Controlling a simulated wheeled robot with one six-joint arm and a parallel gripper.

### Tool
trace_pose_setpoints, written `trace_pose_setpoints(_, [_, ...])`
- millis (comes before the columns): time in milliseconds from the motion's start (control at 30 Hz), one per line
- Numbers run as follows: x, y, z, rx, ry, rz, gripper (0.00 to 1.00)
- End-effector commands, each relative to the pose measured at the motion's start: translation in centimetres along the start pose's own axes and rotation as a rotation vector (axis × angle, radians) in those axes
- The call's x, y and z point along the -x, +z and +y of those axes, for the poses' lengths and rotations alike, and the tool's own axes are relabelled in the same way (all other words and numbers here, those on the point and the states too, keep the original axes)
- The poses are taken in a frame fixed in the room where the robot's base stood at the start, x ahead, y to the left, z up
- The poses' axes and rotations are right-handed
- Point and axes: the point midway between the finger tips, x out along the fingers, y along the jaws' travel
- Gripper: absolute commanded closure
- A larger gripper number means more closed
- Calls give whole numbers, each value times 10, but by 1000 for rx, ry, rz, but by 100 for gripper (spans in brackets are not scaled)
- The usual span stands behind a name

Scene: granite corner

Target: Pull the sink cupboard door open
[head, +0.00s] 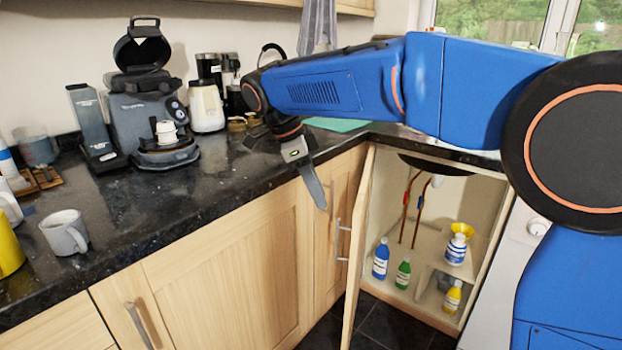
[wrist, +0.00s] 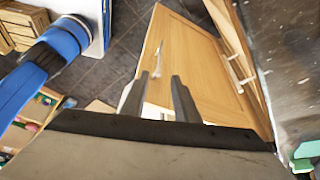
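The sink cupboard door (head: 357,255) stands swung out from its frame, seen nearly edge-on in the head view. Its metal handle (head: 341,240) is on the left face. In the wrist view the door's wooden panel (wrist: 195,60) lies beyond the fingers, with a handle (wrist: 157,60) near its left edge. My gripper (head: 321,204) hangs left of the door's upper part, in front of the neighbouring cupboard. In the wrist view its two fingers (wrist: 158,84) are apart with nothing visible between them. Whether a finger touches the door cannot be told.
Inside the cupboard (head: 425,215) stand a blue bottle (head: 380,259), a green bottle (head: 403,273) and other bottles below the pipes. The dark counter (head: 180,205) overhangs the cupboards and holds a coffee machine (head: 150,105) and a mug (head: 65,232). Dark floor tiles lie in front of the door.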

Motion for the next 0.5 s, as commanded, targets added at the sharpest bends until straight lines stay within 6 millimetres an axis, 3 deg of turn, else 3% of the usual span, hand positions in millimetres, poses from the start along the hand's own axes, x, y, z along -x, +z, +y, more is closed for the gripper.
trace_pose_setpoints(200, [28,0,0,0,-1,-1,72])
trace_pose_setpoints(500, [38,0,0,0,1,0,72])
